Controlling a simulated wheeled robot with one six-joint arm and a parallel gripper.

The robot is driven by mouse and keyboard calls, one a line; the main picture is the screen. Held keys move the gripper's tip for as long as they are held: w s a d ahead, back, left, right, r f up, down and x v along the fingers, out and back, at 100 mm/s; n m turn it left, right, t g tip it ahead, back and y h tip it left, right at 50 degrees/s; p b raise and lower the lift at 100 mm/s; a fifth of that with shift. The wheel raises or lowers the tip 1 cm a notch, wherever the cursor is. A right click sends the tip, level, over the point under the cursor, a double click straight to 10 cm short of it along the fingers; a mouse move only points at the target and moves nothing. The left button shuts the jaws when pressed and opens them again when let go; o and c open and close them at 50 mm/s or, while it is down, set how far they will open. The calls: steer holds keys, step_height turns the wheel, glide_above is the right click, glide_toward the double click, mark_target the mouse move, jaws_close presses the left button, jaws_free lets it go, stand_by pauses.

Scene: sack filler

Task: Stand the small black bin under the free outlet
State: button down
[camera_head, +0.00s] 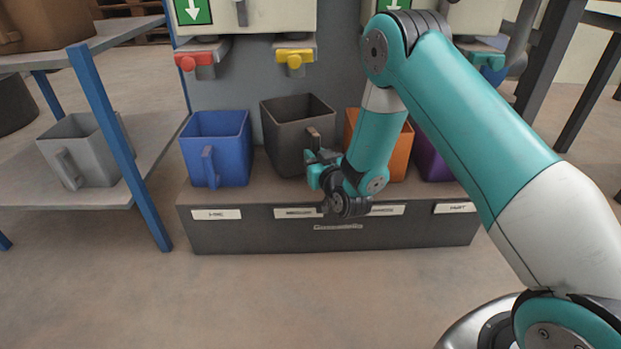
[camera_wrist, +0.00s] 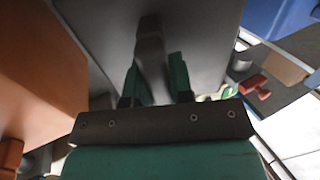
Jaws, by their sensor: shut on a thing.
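The small black bin (camera_head: 290,135) is dark grey-black, open at the top and about upright. It is at the plinth between the blue and orange bins, below the yellow outlet (camera_head: 295,57). Its handle faces the front. My gripper (camera_head: 318,160) is shut on this handle. In the wrist view the handle (camera_wrist: 150,50) lies between my gripper's two teal fingers (camera_wrist: 156,85), with the bin's wall (camera_wrist: 205,35) behind. I cannot tell whether the bin's base touches the plinth, as my gripper and wrist cover part of it.
The blue bin (camera_head: 217,150) stands left under the red outlet (camera_head: 197,62). The orange bin (camera_head: 398,150) and purple bin (camera_head: 432,163) stand right, partly behind my arm. A teal outlet (camera_head: 488,62) is at right. A grey bin (camera_head: 85,150) sits on the left shelf. The plinth (camera_head: 330,235) front is clear.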

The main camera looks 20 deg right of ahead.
step_height(320, 180, down, 4)
steer(key=b, duration=0.2)
steer(key=shift+r+b, duration=0.15)
steer(key=shift+b, duration=0.15)
steer(key=shift+r, duration=0.15)
steer(key=c, duration=1.4)
jaws_free()
steer(key=shift+f, duration=0.25)
steer(key=shift+c, duration=0.2)
steer(key=o, duration=0.4)
